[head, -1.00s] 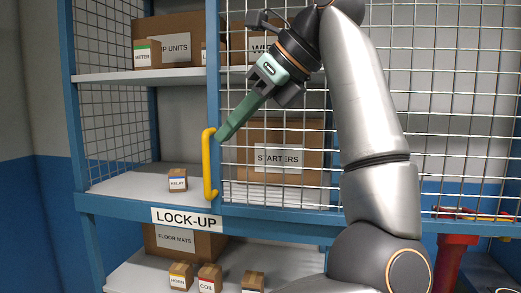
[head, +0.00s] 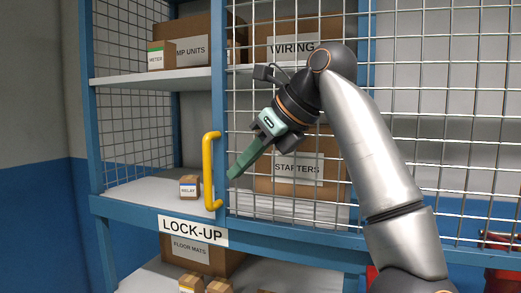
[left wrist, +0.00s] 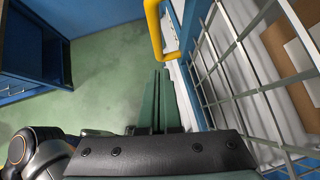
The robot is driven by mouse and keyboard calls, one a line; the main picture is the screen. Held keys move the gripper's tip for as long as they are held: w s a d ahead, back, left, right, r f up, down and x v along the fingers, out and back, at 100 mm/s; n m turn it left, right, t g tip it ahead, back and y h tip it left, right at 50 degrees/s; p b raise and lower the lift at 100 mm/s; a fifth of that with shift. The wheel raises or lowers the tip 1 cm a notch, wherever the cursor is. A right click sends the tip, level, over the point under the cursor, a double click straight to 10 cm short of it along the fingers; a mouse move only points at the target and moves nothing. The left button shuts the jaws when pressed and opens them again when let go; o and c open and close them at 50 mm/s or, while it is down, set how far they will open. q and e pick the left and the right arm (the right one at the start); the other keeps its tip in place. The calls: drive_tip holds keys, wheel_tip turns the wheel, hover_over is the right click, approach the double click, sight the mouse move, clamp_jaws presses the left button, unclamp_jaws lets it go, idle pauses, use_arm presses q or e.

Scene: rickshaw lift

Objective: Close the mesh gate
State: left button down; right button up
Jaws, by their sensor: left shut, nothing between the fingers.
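The mesh gate (head: 300,197) is a wire grid with a blue front-edge post and a yellow handle (head: 208,172). It covers the right part of the blue shelf unit, while the bay left of its post is uncovered. My left gripper (head: 232,175) has green fingers pressed together with nothing between them. Its tips are just right of the handle, in front of the mesh near the post; contact cannot be told. In the left wrist view the shut fingers (left wrist: 161,78) point toward the handle (left wrist: 155,28), with the mesh on the right. My right gripper is out of view.
A small relay box (head: 189,186) stands on the shelf left of the handle. Larger boxes, such as the starters box (head: 315,182), sit behind the mesh. A lock-up sign (head: 193,231) marks the front rail. Green floor (left wrist: 105,65) is clear beside the unit.

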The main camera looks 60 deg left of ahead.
sight(211, 177)
use_arm(q)
drive_tip(key=shift+s+a+p, duration=0.15)
drive_tip(key=shift+s+a, duration=0.1)
drive_tip(key=shift+a, duration=0.4)
drive_tip(key=shift+s+a+p, duration=0.1)
drive_tip(key=shift+s+a, duration=0.15)
drive_tip(key=shift+a, duration=0.35)
drive_tip(key=shift+s+a+p, duration=0.15)
drive_tip(key=shift+s+a, duration=0.1)
drive_tip(key=shift+a, duration=0.4)
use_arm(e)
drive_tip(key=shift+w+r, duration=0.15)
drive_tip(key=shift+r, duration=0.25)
